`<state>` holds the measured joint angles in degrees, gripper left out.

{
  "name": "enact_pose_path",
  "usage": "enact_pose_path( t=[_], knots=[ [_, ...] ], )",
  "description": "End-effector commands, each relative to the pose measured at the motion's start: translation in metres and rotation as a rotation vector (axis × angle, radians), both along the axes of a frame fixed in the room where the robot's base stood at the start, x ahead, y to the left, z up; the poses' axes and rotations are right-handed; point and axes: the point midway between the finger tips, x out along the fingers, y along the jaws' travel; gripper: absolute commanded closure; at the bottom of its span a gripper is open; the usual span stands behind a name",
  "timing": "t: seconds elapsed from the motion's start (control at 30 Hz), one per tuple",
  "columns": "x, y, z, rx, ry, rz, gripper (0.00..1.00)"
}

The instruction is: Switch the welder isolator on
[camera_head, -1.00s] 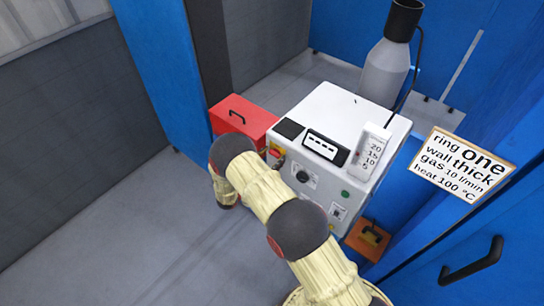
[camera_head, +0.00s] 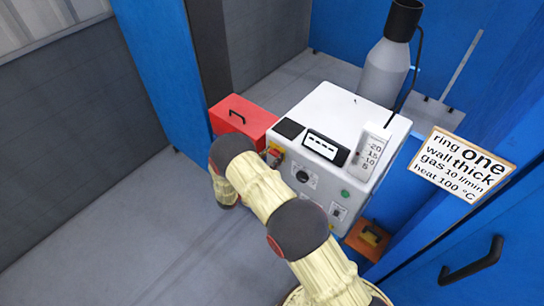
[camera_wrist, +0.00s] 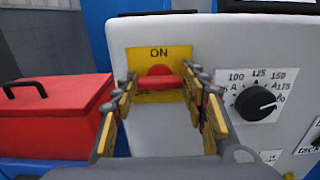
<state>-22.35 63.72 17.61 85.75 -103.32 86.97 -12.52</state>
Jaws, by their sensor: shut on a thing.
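The isolator is a red rotary handle (camera_wrist: 160,72) on a yellow plate (camera_wrist: 175,53) on the white welder's front. The plate reads ON at the top; another marking at its lower left is mostly covered. The handle's bar lies roughly level, across the plate. My gripper (camera_wrist: 163,81) is shut on the handle, one finger at each side of it.
A red toolbox (camera_head: 241,118) stands left of the welder. A black dial (camera_wrist: 255,103) sits right of the isolator. An orange box (camera_head: 368,238) lies low at right, beside blue panels.

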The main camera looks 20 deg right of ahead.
Motion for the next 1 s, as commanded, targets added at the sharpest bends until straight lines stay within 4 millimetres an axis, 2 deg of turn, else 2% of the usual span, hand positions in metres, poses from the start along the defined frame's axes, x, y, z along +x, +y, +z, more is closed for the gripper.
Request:
enact_pose_path(
  t=[0.37, 1.0],
  knots=[
    [0.0001, -0.0001, -0.0023, 0.066, -0.091, 0.0, 0.82],
    [-0.0019, -0.0016, -0.0049, 0.406, -0.558, 0.001, 0.82]
  ],
)
